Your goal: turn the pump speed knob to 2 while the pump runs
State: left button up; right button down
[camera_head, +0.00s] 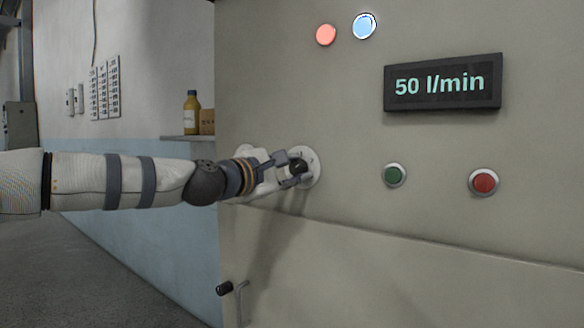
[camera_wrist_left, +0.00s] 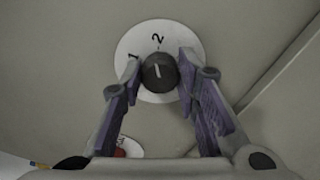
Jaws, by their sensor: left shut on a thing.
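The black pump speed knob (camera_head: 298,167) sits on a round white dial plate (camera_head: 314,170) on the grey panel. In the left wrist view the knob (camera_wrist_left: 159,73) has a white pointer line, close to upright and roughly toward the 2 at the top of the dial plate (camera_wrist_left: 145,47). A 1 shows at the plate's left. My left gripper (camera_head: 289,168) is shut on the knob, one finger on each side. The display (camera_head: 442,82) reads 50 l/min. My right gripper is not in view.
A green button (camera_head: 395,174) and a red button (camera_head: 484,181) sit right of the knob. A reddish lamp (camera_head: 326,34) and a bright blue lamp (camera_head: 364,26) are above. A black-ended lever (camera_head: 225,288) sticks out below. A bottle (camera_head: 192,113) stands on a shelf behind.

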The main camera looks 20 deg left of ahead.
pick_arm(q)
jog(key=shift+m, duration=0.9)
jog(key=o, duration=1.2)
jog(key=shift+c, duration=0.2)
jog(key=v, duration=1.2)
